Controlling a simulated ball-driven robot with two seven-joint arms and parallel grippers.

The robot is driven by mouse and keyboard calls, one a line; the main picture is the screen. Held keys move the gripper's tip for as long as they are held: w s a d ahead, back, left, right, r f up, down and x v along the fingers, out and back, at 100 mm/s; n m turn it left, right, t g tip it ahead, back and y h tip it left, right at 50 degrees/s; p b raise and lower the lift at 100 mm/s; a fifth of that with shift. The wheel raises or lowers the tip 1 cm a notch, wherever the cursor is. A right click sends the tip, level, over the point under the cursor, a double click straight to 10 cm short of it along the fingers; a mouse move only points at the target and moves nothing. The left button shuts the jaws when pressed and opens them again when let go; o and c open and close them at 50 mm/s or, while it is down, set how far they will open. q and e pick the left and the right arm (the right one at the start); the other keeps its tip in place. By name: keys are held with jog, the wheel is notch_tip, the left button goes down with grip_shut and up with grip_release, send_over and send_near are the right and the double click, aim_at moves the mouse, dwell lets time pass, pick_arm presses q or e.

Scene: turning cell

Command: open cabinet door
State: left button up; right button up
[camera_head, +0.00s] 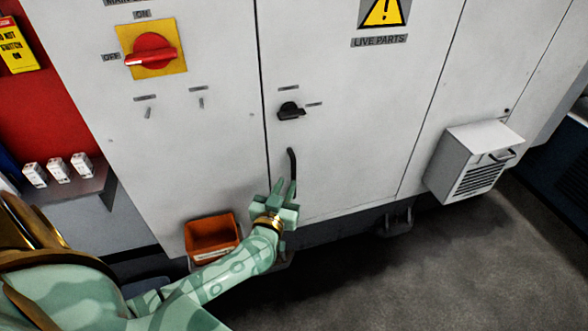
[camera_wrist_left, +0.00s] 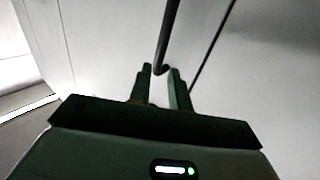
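The light grey cabinet door (camera_head: 350,120) stands shut, its left edge a dark vertical seam. A slim black bar handle (camera_head: 291,162) is on it near that seam, below a black rotary latch (camera_head: 290,111). My left gripper (camera_head: 285,184) is at the handle's lower end. In the left wrist view the handle (camera_wrist_left: 167,38) runs down to a bent end between the fingertips of my open left gripper (camera_wrist_left: 161,70). A gap shows between the fingers; I cannot tell whether either touches the bar. My right gripper is not in view.
A red rotary switch (camera_head: 152,55) on a yellow plate sits on the left panel. An orange bin (camera_head: 212,236) is left of my gripper, low by the cabinet. A vented box (camera_head: 474,160) sticks out at the right. The dark floor (camera_head: 420,270) in front is clear.

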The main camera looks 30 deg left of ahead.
aim_at(293, 170)
pick_arm(q)
jog(key=b+x, duration=0.1)
jog(key=x, duration=0.5)
jog(key=shift+w+f, duration=0.15)
jog(key=shift+w, duration=0.25)
jog(key=shift+w+a, duration=0.2)
jog(key=shift+w, duration=0.25)
grip_shut()
